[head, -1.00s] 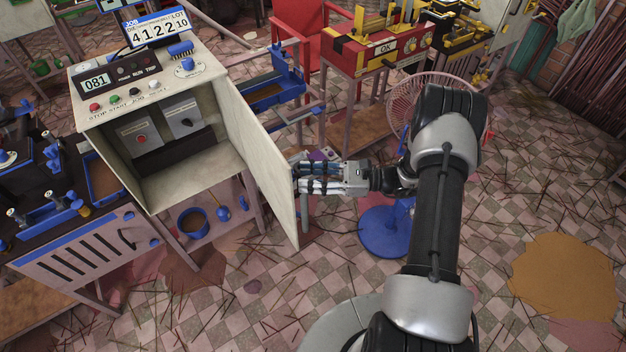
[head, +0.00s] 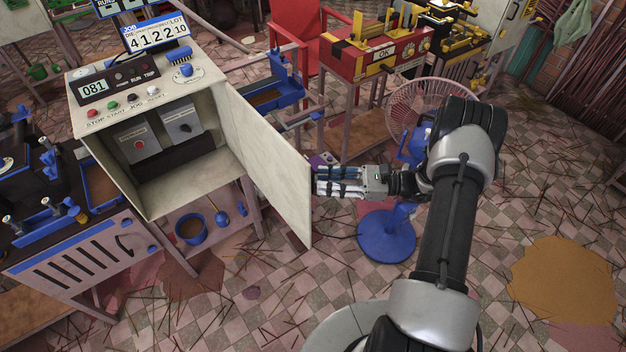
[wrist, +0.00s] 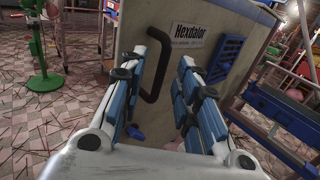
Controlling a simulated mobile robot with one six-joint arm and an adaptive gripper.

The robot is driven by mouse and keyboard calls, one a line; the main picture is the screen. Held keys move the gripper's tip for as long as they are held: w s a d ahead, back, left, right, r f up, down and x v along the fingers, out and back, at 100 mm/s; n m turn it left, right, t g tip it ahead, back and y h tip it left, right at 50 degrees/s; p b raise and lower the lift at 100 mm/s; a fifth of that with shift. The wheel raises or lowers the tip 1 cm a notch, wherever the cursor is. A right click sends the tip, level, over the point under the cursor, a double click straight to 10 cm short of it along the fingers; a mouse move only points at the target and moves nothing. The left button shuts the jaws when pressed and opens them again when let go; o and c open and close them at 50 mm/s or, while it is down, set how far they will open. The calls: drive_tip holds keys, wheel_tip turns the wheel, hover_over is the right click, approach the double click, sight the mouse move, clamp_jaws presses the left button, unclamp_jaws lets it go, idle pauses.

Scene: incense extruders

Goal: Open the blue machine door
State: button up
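The machine is a pale cabinet (head: 160,80) with buttons, an 081 display and blue parts on top. Its pale door (head: 275,165) stands swung outward at the right side, showing the inside. In the wrist view the door's outer face (wrist: 215,55) carries a Hexdalor label, a blue vent (wrist: 229,52) and a black bar handle (wrist: 157,60). My gripper (head: 317,182) is at the door's outer side, near its free edge. In the wrist view its two fingers (wrist: 160,64) are apart, with the handle showing between them, partly behind the left finger. Contact with the handle cannot be told.
Inside the cabinet are two grey boxes (head: 182,122). A pink fan on a blue base (head: 386,236) stands right of the door, close behind my arm. A red machine (head: 375,58) is at the back. A blue-trimmed bench (head: 85,250) is at left. The front floor is mostly clear.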

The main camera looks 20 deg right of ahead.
drive_tip(key=v, duration=0.7)
drive_tip(key=shift+s, duration=0.2)
drive_tip(key=shift+d, duration=0.1)
